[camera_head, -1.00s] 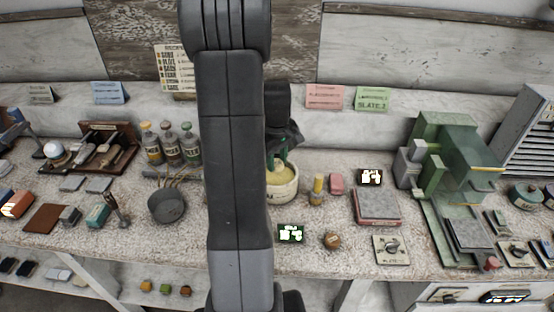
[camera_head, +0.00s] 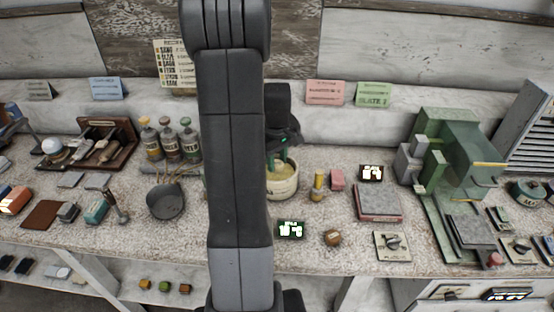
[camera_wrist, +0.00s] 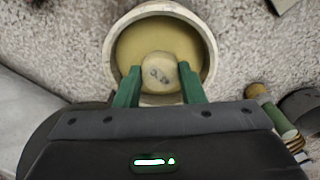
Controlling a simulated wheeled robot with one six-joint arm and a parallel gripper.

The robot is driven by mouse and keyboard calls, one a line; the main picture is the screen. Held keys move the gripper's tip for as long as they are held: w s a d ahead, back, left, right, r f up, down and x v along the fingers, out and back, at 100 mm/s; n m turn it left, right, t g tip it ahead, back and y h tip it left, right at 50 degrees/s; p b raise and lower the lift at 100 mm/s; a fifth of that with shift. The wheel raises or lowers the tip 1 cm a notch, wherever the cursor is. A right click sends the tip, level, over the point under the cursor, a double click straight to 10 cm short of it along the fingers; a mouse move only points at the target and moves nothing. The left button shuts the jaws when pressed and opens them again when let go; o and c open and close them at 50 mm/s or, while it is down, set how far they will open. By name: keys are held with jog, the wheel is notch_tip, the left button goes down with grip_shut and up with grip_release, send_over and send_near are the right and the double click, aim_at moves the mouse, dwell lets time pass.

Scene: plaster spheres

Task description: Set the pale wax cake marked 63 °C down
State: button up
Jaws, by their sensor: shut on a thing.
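The pale round wax cake (camera_wrist: 159,72) sits between the green fingers of my gripper (camera_wrist: 160,84) in the wrist view. Dark marks show on its face, too small to read surely. My gripper is shut on it, over the mouth of a whitish round pot (camera_wrist: 112,62) with a dull yellow inside. In the head view my gripper (camera_head: 284,157) is at the same pot (camera_head: 284,191), partly behind my arm. The cake cannot be made out there. I cannot tell whether the cake touches the yellow inside.
Right of the pot stand a small yellow-topped bottle (camera_head: 318,186), a pink block (camera_head: 337,180) and a grey slab (camera_head: 377,201). A lit green display (camera_head: 290,229) and a brown knob (camera_head: 333,237) lie in front. A dark pan (camera_head: 166,201) is to the left.

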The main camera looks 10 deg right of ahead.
jog(key=shift+f+b, duration=0.6)
jog(key=shift+f, duration=0.3)
jog(key=o, duration=1)
jog(key=shift+o, duration=0.2)
jog(key=shift+r, duration=0.15)
jog(key=shift+r+p, duration=1.55)
jog(key=shift+r, duration=0.35)
jog(key=shift+a, duration=0.1)
